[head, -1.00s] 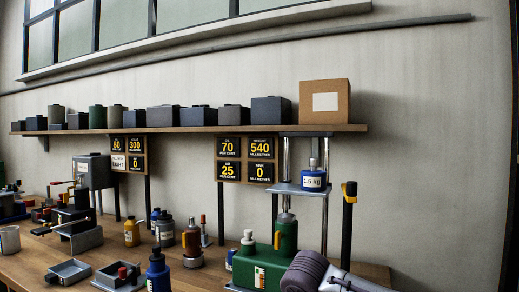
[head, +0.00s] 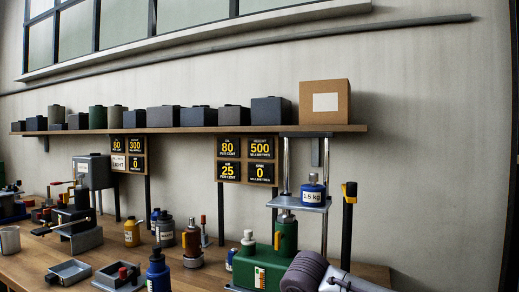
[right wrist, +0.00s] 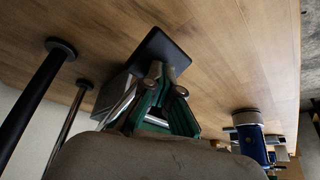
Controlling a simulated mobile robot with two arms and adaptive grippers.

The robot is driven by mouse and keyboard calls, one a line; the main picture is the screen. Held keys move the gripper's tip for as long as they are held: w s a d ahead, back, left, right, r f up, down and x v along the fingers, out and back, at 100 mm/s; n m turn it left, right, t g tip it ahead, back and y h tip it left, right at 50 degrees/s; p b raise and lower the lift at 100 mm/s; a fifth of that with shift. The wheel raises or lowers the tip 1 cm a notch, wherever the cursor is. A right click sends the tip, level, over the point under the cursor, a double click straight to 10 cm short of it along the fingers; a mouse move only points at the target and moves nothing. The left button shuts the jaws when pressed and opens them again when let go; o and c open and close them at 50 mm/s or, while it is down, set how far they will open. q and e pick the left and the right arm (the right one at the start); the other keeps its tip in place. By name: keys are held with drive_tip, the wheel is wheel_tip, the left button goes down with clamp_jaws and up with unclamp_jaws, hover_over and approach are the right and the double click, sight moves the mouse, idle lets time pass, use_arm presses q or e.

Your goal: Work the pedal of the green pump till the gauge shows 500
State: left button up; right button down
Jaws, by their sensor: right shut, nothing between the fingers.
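The green pump (head: 258,266) stands on the bench at the front, with a green cylinder (head: 286,238) on it. Its platform (head: 303,204) between metal posts carries a blue 1.5 kg weight (head: 313,189). The height sign (head: 261,148) under the shelf reads 500 millimetres. My right gripper (right wrist: 166,74) is shut and empty in the right wrist view, close over a dark flat plate (right wrist: 157,50); I cannot tell whether they touch or whether this is the pedal. In the head view my arm hides part of the pump's right side. My left gripper is in neither view.
Metal trays (head: 68,273) lie further left. A shelf (head: 200,130) with grey boxes runs above. A dark post (head: 348,225) stands right of the platform.

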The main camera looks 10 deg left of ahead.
drive_tip(key=shift+d+f, duration=0.15)
drive_tip(key=shift+f, duration=0.1)
wheel_tip(320, 180, up, 10)
drive_tip(key=s+p, duration=0.1)
drive_tip(key=p, duration=0.4)
drive_tip(key=shift+s+a, duration=0.3)
drive_tip(key=shift+a, duration=0.15)
drive_tip(key=shift+r, duration=0.1)
drive_tip(key=shift+s+r, duration=0.1)
drive_tip(key=shift+s, duration=0.05)
wheel_tip(320, 180, up, 6)
drive_tip(key=p, duration=0.4)
idle(0.3)
